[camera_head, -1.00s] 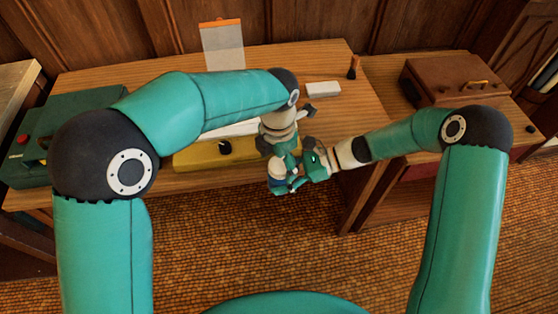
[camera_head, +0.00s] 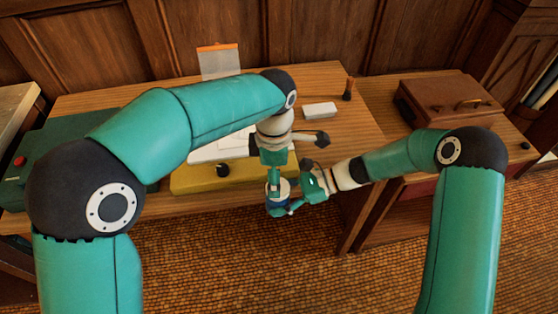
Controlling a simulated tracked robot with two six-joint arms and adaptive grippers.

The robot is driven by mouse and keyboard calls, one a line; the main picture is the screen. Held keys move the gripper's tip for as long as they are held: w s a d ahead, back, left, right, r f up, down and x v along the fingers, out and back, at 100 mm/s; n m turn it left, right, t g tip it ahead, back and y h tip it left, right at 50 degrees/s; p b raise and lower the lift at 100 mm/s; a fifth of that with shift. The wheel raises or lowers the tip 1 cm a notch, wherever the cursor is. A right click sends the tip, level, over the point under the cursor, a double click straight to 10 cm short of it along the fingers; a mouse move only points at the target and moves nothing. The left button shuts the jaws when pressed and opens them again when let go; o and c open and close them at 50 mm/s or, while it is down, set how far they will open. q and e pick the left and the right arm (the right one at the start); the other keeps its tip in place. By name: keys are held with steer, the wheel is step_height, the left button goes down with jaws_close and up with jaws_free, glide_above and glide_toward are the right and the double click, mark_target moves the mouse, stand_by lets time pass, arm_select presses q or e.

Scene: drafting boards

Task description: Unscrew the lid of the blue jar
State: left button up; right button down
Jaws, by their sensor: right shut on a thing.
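The blue jar (camera_head: 277,210) is held in the air in front of the desk's front edge, with a pale lid (camera_head: 285,186) on top. My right gripper (camera_head: 285,208) comes from the right and is shut on the jar's body. My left gripper (camera_head: 277,184) points down from above, with its fingers at the lid. Its fingertips are small and partly hidden, so I cannot tell whether they grip the lid. The jar looks about upright.
A yellow case (camera_head: 200,180) with a black knob lies at the desk's front edge. A white block (camera_head: 320,110) and a small dark-topped wooden thing (camera_head: 348,89) stand behind. A brown case (camera_head: 450,98) is on the right table. A green box (camera_head: 45,150) is at left.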

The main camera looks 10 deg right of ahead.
arm_select(q)
steer(key=m, duration=0.4)
steer(key=shift+r+m, duration=0.15)
steer(key=shift+m, duration=0.15)
steer(key=m, duration=0.4)
steer(key=shift+a+r, duration=0.1)
steer(key=shift+r, duration=0.05)
steer(key=m, duration=0.6)
steer(key=shift+w+r+m, duration=0.1)
steer(key=shift+r+m, duration=0.15)
steer(key=shift+m, duration=0.15)
steer(key=m, duration=0.4)
steer(key=shift+r, duration=0.2)
steer(key=m, duration=0.4)
steer(key=shift+w+r, duration=0.1)
steer(key=shift+r, duration=0.15)
steer(key=m, duration=0.4)
steer(key=shift+w+d+r+m, duration=0.1)
steer(key=shift+d+r+m, duration=0.2)
steer(key=shift+m, duration=0.1)
steer(key=shift+r+m, duration=0.1)
steer(key=shift+m, duration=0.4)
steer(key=shift+w+d+r, duration=0.1)
steer(key=shift+w+d, duration=0.05)
steer(key=shift+d+f, duration=0.15)
steer(key=shift+f, duration=0.1)
step_height(320, 180, down, 7)
steer(key=shift+f, duration=0.2)
